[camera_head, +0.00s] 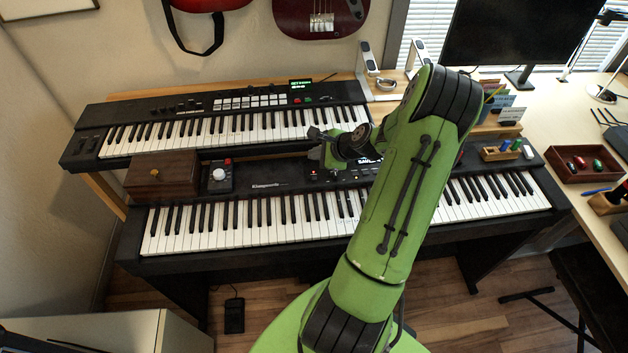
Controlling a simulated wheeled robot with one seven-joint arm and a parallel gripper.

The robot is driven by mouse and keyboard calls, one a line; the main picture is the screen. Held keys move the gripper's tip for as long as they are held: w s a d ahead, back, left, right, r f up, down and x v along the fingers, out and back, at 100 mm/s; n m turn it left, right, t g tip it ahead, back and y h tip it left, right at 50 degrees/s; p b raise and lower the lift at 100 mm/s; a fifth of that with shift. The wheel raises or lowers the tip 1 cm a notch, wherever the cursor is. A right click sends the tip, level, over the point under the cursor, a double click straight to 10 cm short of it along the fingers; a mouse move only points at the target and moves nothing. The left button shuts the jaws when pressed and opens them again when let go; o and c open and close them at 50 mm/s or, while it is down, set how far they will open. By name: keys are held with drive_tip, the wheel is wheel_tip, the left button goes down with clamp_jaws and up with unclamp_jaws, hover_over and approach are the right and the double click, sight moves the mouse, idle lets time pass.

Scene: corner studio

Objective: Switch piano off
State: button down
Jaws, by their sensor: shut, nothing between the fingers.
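The lower piano (270,220), a black keyboard with a row of white and black keys, runs across the middle of the body camera view. Its control panel has small buttons and a lit display (368,161), partly hidden behind my arm. A small red light (313,172) shows on the panel. My gripper (328,148) is over the panel, left of the display. It is shut and empty; whether it touches the panel cannot be told. A second keyboard (215,128) with a lit green screen (301,85) stands on a shelf above and behind.
A wooden box (162,177) and a small device with a white knob (219,176) sit left on the lower piano. A wooden holder (502,153) sits at its right end. A desk with a monitor (520,35) and a red-brown tray (585,165) is at right.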

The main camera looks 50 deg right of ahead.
wheel_tip(320, 180, down, 7)
drive_tip(key=b, duration=0.4)
drive_tip(key=shift+r+b, duration=0.15)
drive_tip(key=shift+b, duration=0.2)
idle(1.3)
drive_tip(key=shift+f, duration=0.45)
drive_tip(key=shift+f+b, duration=0.3)
idle(0.4)
drive_tip(key=shift+r, duration=0.15)
drive_tip(key=shift+r+p, duration=0.6)
drive_tip(key=shift+p, duration=0.1)
wheel_tip(320, 180, up, 5)
drive_tip(key=p, duration=0.4)
